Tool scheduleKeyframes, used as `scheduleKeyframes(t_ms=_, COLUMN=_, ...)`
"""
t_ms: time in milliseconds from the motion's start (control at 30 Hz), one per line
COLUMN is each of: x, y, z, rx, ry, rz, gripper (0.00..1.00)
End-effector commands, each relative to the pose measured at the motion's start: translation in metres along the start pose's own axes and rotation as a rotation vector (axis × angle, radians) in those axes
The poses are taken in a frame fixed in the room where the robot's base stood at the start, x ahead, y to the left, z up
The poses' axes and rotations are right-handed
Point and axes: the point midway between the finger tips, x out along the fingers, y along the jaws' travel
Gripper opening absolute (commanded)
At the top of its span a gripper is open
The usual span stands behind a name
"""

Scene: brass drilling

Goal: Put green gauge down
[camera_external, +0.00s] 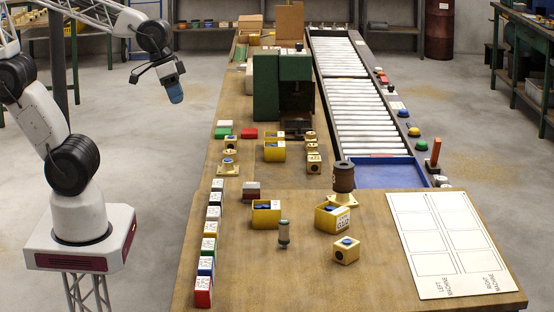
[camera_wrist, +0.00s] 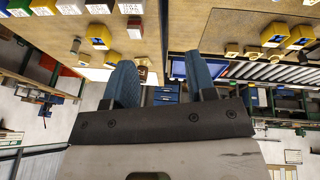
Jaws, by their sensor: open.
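A small grey-green cylinder (camera_external: 283,234), which looks like the green gauge, stands upright on the wooden table in the external view. It is in front of two yellow bins, apart from them. It also seems to show as a small dark shape in the wrist view (camera_wrist: 75,46). My gripper (camera_external: 176,95) is raised in the air left of the table, far from the cylinder. In the wrist view my two blue fingers (camera_wrist: 157,82) are spread apart with nothing held between them.
Yellow bins with blue parts (camera_external: 266,214) (camera_external: 332,217) and a yellow block (camera_external: 346,250) stand near the cylinder. A row of colored blocks (camera_external: 209,248) lines the left edge. A white marked sheet (camera_external: 450,243) lies at right. The front middle of the table (camera_external: 330,290) is clear.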

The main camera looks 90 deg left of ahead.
Motion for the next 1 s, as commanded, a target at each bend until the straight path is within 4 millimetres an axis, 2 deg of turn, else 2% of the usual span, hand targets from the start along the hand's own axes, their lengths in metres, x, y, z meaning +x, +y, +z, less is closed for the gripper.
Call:
scheduleKeyframes(t_ms=33, x=-0.005, y=-0.012, z=0.011, rx=0.044, ry=-0.021, rz=-0.030, gripper=0.51)
scheduleKeyframes(t_ms=100, x=-0.009, y=-0.025, z=0.024, rx=0.101, ry=-0.053, rz=-0.065, gripper=0.51)
scheduleKeyframes(t_ms=267, x=-0.014, y=-0.040, z=0.040, rx=0.171, ry=-0.096, rz=-0.107, gripper=0.51)
scheduleKeyframes(t_ms=1000, x=-0.015, y=-0.042, z=0.042, rx=0.181, ry=-0.102, rz=-0.112, gripper=0.51)
